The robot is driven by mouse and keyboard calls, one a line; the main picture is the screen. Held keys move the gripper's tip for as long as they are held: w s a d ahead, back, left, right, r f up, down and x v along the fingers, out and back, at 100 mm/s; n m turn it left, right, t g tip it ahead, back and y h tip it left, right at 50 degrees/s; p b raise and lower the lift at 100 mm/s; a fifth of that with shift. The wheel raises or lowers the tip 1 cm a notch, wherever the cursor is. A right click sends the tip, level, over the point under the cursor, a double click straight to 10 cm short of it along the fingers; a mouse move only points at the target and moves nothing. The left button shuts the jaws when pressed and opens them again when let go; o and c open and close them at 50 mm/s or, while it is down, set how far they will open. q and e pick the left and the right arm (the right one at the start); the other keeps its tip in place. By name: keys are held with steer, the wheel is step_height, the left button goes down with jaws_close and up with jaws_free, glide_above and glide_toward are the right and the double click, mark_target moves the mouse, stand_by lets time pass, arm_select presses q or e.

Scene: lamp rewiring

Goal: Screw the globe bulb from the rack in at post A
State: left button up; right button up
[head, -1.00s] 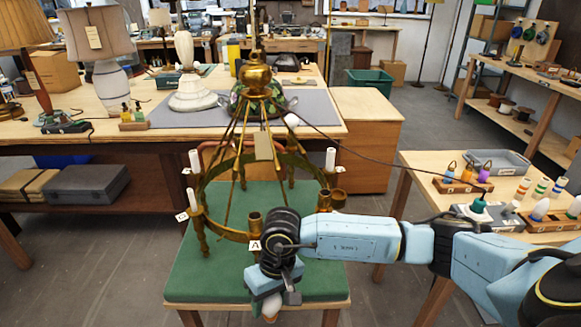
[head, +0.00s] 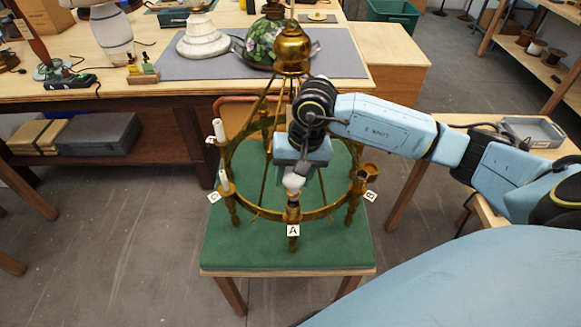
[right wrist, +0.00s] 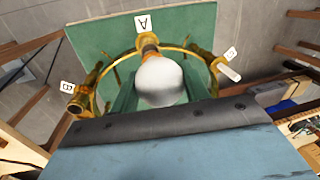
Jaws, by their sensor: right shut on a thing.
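My right gripper (head: 294,178) is shut on the white globe bulb (head: 293,183) and points down over the near side of the brass chandelier ring (head: 262,216). The bulb's narrow end faces down at the socket of post A (head: 293,213), marked by a white A tag (head: 293,231). In the right wrist view the round bulb (right wrist: 160,82) sits between the fingers, with post A's brass socket (right wrist: 148,44) just beyond it. The bulb looks lined up with the socket. I cannot tell whether its base touches or has entered it. My left gripper is not in view.
Post B's tag (head: 371,196) is at right, post C's tag (head: 213,198) at left. The chandelier stands on a green-topped table (head: 235,257).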

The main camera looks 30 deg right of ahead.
steer(key=shift+f, duration=0.6)
steer(key=shift+f+b, duration=0.7)
steer(key=shift+b, duration=0.1)
steer(key=shift+f+b, duration=0.55)
steer(key=shift+b, duration=0.15)
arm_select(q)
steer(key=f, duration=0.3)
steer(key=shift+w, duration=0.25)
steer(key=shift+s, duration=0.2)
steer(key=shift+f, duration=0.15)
arm_select(e)
steer(key=shift+w, duration=0.1)
arm_select(q)
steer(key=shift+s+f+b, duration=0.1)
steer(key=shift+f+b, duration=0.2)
steer(key=shift+b, duration=0.1)
